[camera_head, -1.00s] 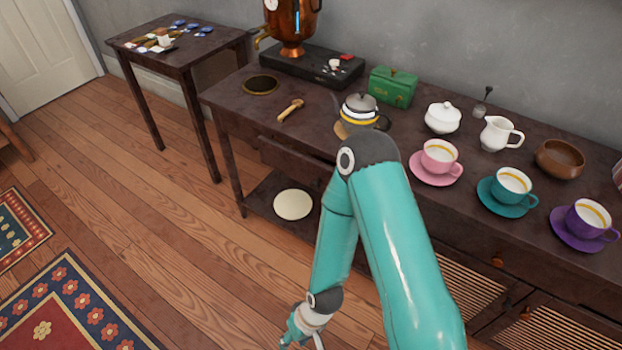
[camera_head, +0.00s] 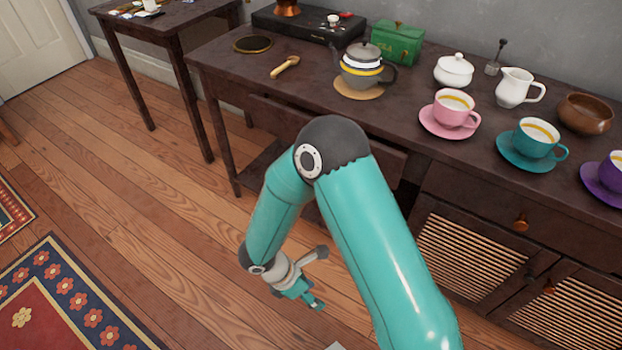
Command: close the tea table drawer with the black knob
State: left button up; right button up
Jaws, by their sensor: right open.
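The tea table (camera_head: 225,75) is dark brown wood and runs along the wall. One of its drawers (camera_head: 276,116), at the left part of the front, appears to stand out from the table. My teal right arm covers the middle of this drawer, and its black knob is hidden. My right gripper (camera_head: 314,278) hangs low over the floor in front of the table. It is open and empty, below and apart from the drawer. My left gripper is not in view.
A teapot (camera_head: 361,69) stands on a round mat above the drawer. Pink (camera_head: 453,109) and teal (camera_head: 534,139) cups on saucers stand near the table's front edge. Another drawer has an orange-brown knob (camera_head: 520,225). The wooden floor to the left is clear up to a patterned rug (camera_head: 60,310).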

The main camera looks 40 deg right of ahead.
jog(key=w+d+r+n+t+h+b, duration=0.2)
jog(key=w+h, duration=0.1)
jog(key=w, duration=0.2)
jog(key=w+d+r+n+t+h+b, duration=0.2)
jog(key=w+h, duration=0.1)
jog(key=w, duration=0.3)
jog(key=w+a+r+n+t+h+b, duration=0.2)
jog(key=w+r+t+h+b, duration=0.35)
jog(key=r, duration=0.95)
jog(key=shift+t+h, duration=0.25)
jog(key=shift+h, duration=0.1)
jog(key=b+x, duration=0.1)
jog(key=x, duration=0.5)
jog(key=w+b+x, duration=0.1)
jog(key=x, duration=0.4)
jog(key=b+x, duration=0.1)
jog(key=x, duration=0.5)
jog(key=shift+w+r, duration=0.1)
jog(key=shift+w, duration=0.3)
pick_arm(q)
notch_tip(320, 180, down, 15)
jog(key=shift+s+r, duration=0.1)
pick_arm(e)
grip_shut()
